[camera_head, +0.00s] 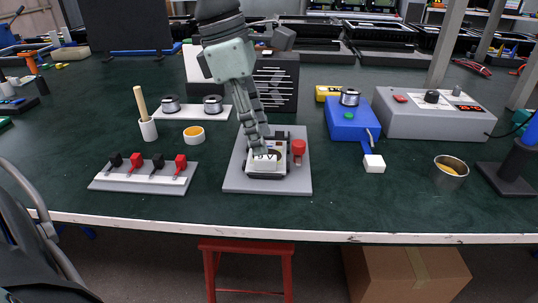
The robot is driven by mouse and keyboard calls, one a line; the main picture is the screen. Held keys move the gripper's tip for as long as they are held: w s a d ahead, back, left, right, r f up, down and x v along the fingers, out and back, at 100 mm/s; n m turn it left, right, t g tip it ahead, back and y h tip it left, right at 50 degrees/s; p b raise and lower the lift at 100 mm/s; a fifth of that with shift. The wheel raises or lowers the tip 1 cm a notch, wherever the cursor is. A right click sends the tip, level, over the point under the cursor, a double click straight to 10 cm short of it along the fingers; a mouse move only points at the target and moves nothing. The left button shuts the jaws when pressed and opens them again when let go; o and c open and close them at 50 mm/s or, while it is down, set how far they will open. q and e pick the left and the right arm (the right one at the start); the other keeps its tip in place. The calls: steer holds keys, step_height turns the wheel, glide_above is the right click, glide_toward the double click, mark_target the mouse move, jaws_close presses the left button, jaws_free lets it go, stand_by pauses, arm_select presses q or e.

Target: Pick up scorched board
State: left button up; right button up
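My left gripper (263,153) reaches down from the top centre, its fingertips at a black frame (297,186) on a light grey base plate (236,180). A small pale piece with a dark patch (264,164) shows in this frame right at the fingertips. It may be the scorched board, but the fingers cover part of it. I cannot tell whether the fingers are open or closed on it. A red knob-like part (298,148) stands on the plate, right of the gripper. My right gripper is not in view.
A white strip with red and black clips (145,180) lies left of the plate. A blue device (348,125), a grey control box (430,117) and a metal cup (450,172) stand to the right.

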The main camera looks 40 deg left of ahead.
mark_target(265, 157)
arm_select(q)
steer(key=x, duration=0.4)
steer(key=shift+a+f, duration=0.2)
steer(key=shift+f, duration=0.15)
steer(key=shift+c, duration=0.3)
jaws_close()
